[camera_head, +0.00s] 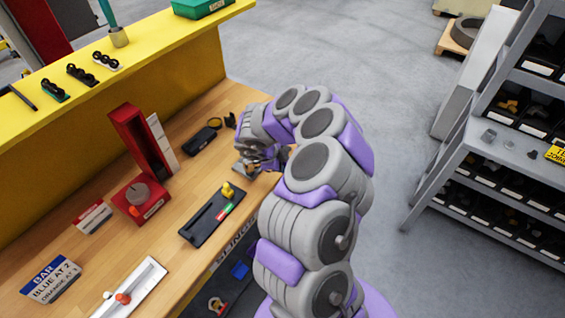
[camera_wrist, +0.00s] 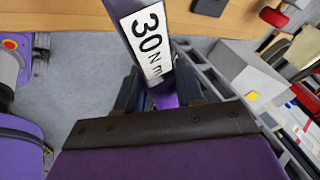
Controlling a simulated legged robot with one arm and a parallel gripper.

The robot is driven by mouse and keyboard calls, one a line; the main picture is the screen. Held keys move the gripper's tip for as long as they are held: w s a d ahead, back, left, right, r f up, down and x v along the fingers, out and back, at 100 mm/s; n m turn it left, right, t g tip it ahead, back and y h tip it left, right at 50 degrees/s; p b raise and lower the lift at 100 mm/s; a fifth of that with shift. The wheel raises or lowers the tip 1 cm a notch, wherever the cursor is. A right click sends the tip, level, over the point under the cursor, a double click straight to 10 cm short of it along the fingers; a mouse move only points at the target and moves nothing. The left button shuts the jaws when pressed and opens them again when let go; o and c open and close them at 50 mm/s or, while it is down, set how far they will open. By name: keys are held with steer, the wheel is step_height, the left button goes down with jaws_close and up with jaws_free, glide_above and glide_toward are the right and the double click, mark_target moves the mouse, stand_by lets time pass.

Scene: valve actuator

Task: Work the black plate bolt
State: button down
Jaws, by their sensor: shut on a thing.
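A black plate (camera_head: 205,222) with a long slot lies on the wooden bench, left of my arm. A yellow knob (camera_head: 228,190) stands at its far end, beside a red and green strip (camera_head: 223,212). My gripper (camera_head: 252,167) is over the bench's right edge, beyond the plate and apart from it. The bar's far end is out of that frame. My fingers hide part of the bar, and my arm hides some of the bench edge.
A red stand (camera_head: 140,145) and a red box with a grey knob (camera_head: 140,198) are left of the plate. A white slotted plate (camera_head: 132,290) lies nearer. A yellow shelf (camera_head: 110,80) runs behind. Grey racks (camera_head: 480,150) stand right across open floor.

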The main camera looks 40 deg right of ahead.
steer(key=shift+f, duration=0.95)
stand_by(0.4)
steer(key=shift+a, duration=0.1)
steer(key=shift+s+a+m+g+p, duration=0.3)
steer(key=shift+s+a+m+g, duration=0.35)
steer(key=shift+m, duration=0.35)
steer(key=shift+s, duration=0.1)
steer(key=shift+a, duration=0.1)
steer(key=shift+s+a+m+g, duration=0.6)
steer(key=shift+a+m, duration=0.2)
steer(key=shift+m, duration=0.3)
steer(key=shift+a, duration=0.1)
